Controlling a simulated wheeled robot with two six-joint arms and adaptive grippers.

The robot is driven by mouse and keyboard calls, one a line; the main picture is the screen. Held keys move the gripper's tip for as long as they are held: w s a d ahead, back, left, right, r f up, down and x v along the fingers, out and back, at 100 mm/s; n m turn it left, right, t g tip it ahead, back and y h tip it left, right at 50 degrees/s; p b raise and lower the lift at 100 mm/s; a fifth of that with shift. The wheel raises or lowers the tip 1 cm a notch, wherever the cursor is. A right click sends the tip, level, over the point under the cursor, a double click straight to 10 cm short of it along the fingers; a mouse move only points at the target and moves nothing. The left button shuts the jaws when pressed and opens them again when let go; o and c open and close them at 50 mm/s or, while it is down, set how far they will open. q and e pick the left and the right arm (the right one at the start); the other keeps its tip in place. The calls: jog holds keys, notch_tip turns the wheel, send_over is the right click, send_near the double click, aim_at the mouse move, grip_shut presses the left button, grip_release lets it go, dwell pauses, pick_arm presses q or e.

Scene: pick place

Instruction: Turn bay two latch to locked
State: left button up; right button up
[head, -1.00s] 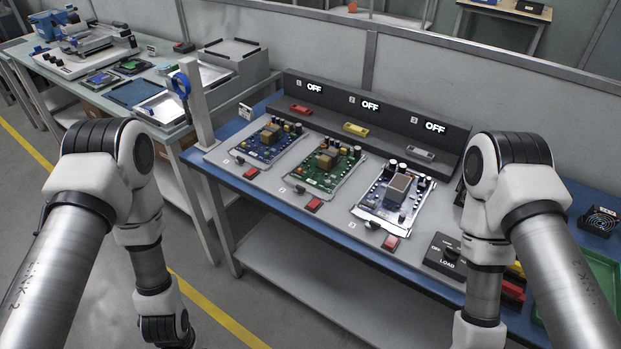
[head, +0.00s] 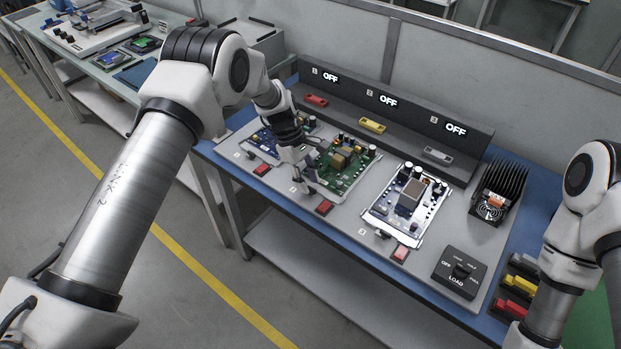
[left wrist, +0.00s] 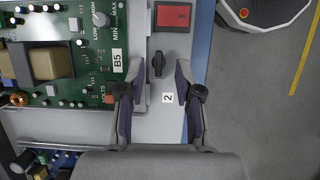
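The bay two latch is a small black knob (left wrist: 158,64) in the left wrist view, beside the green circuit board (left wrist: 75,60) and near the "2" label (left wrist: 167,97). My left gripper (left wrist: 163,76) is open, with one finger on each side of the latch and a visible gap to each. In the head view my left gripper (head: 302,184) points down at the front edge of bay two's green board (head: 350,172) and largely covers the latch. I cannot tell the fingertips' height over the panel. My right gripper is out of view; only its arm shows.
Bay two's red switch (head: 325,207) sits right of the latch. Bay three's board (head: 410,200) and the load knob box (head: 460,272) lie further right. A dark console (head: 470,143) with displays reading OFF stands behind. A black finned heat sink (head: 497,190) stands at right.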

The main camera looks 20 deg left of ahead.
pick_arm(q)
jog(key=shift+w+d+f, duration=0.15)
jog(key=shift+f, duration=0.55)
jog(key=shift+r, duration=0.1)
jog(key=shift+c, duration=0.3)
grip_shut()
